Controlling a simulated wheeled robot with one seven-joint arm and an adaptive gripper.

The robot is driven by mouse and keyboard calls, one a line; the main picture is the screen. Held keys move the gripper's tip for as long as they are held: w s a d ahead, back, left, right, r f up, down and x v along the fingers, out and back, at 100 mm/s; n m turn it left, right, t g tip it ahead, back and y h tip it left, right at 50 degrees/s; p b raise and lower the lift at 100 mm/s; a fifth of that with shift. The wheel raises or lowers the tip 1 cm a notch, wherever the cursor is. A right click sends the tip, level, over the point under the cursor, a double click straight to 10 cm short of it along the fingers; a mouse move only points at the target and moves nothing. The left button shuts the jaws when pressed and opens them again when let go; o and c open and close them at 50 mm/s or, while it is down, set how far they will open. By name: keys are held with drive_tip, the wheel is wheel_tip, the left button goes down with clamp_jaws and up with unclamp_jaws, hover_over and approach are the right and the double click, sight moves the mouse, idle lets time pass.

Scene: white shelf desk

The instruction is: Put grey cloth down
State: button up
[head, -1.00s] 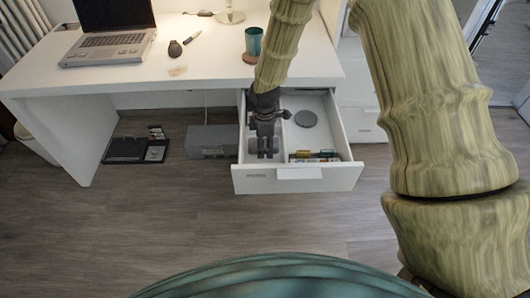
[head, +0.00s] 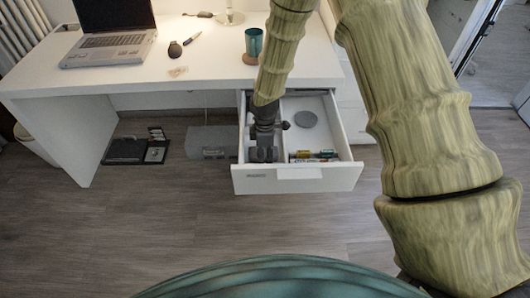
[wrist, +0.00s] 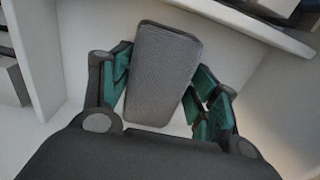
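In the head view my gripper (head: 263,155) points down inside the left compartment of the open white drawer (head: 257,182). In the wrist view the teal-padded fingers of my gripper (wrist: 163,80) stand on either side of the grey cloth (wrist: 163,70). The cloth looks like a flat, textured grey rectangle with rounded corners, tilted slightly. The fingertips are very close to its side edges. I cannot tell whether they press on it.
A divider splits the drawer. On the desk (head: 130,75) stand a laptop (head: 115,45) and a teal cup (head: 253,42). A grey box (head: 211,141) lies on the floor left of the drawer.

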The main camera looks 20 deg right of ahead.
sight(265, 152)
drive_tip(key=shift+o, duration=0.5)
drive_tip(key=shift+f, duration=0.15)
wheel_tip(265, 152, up, 13)
drive_tip(key=p, duration=0.1)
drive_tip(key=shift+f, duration=0.15)
idle(0.5)
